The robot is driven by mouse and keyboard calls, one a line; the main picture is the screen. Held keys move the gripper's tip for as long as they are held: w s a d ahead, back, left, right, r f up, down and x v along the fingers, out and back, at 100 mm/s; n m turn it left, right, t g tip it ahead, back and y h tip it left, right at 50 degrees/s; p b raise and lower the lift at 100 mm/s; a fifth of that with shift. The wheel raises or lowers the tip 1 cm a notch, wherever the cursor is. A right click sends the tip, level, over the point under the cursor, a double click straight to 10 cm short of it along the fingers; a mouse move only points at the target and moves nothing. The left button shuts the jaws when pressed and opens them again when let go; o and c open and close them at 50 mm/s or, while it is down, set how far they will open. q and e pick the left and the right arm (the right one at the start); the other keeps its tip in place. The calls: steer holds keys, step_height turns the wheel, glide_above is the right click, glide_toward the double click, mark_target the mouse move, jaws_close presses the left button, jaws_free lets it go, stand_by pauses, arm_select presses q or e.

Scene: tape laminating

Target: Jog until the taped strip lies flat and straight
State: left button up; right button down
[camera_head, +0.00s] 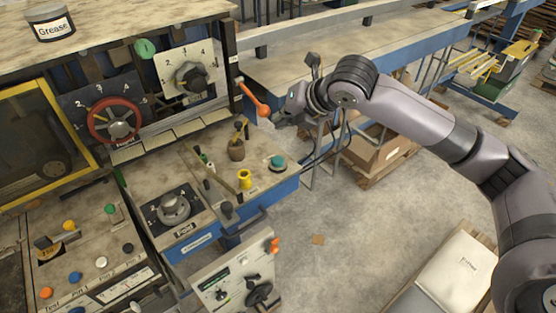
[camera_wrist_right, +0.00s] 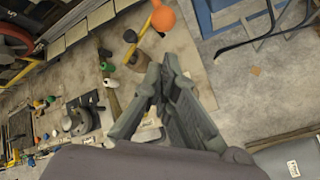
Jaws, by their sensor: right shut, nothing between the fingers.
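My right gripper (camera_head: 280,120) is shut and empty, just right of an orange lever (camera_head: 254,98) at the right end of the machine. In the right wrist view, my gripper (camera_wrist_right: 164,75) has its fingers together, and the orange knob (camera_wrist_right: 163,17) lies beyond the fingertips, with a gap in the picture. I cannot tell from these views whether they touch. No taped strip can be made out, and no control can be read as a jog control. My left gripper is not in view.
A red handwheel (camera_head: 113,121) and a black dial (camera_head: 190,77) are on the machine. A small bench (camera_head: 262,153) holds a brown pot (camera_head: 237,150), a yellow spool (camera_head: 245,178) and a teal button (camera_head: 278,161). A grease tin (camera_head: 50,24) stands at upper left. Open floor (camera_head: 335,225) lies below my right arm.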

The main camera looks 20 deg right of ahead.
steer(key=b, duration=0.7)
glide_above(281, 158)
step_height(281, 158, down, 6)
steer(key=shift+f, duration=1.15)
steer(key=shift+f, duration=0.2)
steer(key=shift+f, duration=0.15)
